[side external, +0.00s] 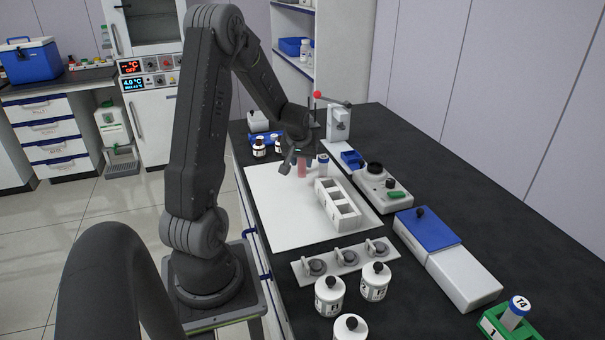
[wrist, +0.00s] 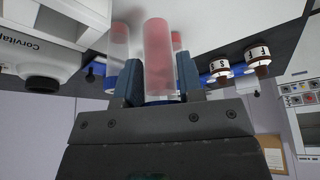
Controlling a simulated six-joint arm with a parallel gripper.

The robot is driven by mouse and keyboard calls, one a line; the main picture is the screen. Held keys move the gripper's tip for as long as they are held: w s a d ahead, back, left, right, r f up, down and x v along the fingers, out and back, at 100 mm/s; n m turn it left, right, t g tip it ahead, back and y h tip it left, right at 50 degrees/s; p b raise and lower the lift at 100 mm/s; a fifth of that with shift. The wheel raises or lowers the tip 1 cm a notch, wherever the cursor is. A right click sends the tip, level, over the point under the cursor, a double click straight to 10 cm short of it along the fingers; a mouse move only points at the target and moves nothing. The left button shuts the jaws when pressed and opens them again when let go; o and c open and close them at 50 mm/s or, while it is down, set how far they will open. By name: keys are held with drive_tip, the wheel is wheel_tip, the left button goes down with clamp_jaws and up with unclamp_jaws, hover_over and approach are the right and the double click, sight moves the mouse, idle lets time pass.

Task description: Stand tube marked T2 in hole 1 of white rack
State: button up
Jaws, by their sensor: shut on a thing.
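My gripper (side external: 299,156) is shut on a tube with pinkish contents (side external: 302,169), held over the white mat behind the white rack. In the wrist view the held tube (wrist: 160,50) sits between both fingers of my gripper (wrist: 160,78); no marking on it is readable. The white rack (side external: 349,224) stands on the mat with several square holes along its top; its hole numbers cannot be read. A blue-capped tube (side external: 323,165) stands just right of the held one, close to the rack's far end.
A grey device (side external: 382,188) and a blue-lidded box (side external: 447,262) are to the right. A T4 tube (side external: 515,310) stands in a green rack. The mat's left part is clear.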

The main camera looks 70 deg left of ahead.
sight(302, 170)
drive_tip(key=shift+f, duration=1.75)
drive_tip(key=shift+f, duration=0.2)
drive_tip(key=o, duration=1)
drive_tip(key=shift+r, duration=0.1)
drive_tip(key=v, duration=1.2)
drive_tip(key=d+r+m+t, duration=0.1)
drive_tip(key=d+r+m, duration=0.1)
drive_tip(key=d, duration=0.6)
drive_tip(key=d+r+m+t+h, duration=0.1)
drive_tip(key=d+r+m, duration=0.2)
drive_tip(key=d, duration=0.5)
drive_tip(key=s+d+r+m+h, duration=0.1)
drive_tip(key=d+r+m, duration=0.2)
drive_tip(key=d, duration=0.6)
drive_tip(key=shift+s+d+r+t, duration=0.1)
drive_tip(key=shift+s+r+t, duration=0.05)
drive_tip(key=shift+r+t, duration=0.3)
drive_tip(key=shift+o, duration=0.2)
drive_tip(key=s+d+m+h, duration=0.2)
drive_tip(key=s+d+m, duration=0.1)
drive_tip(key=s+d, duration=0.2)
drive_tip(key=shift+s+d+r+m, duration=0.25)
drive_tip(key=shift+d+r+m, duration=0.15)
drive_tip(key=shift+d, duration=0.45)
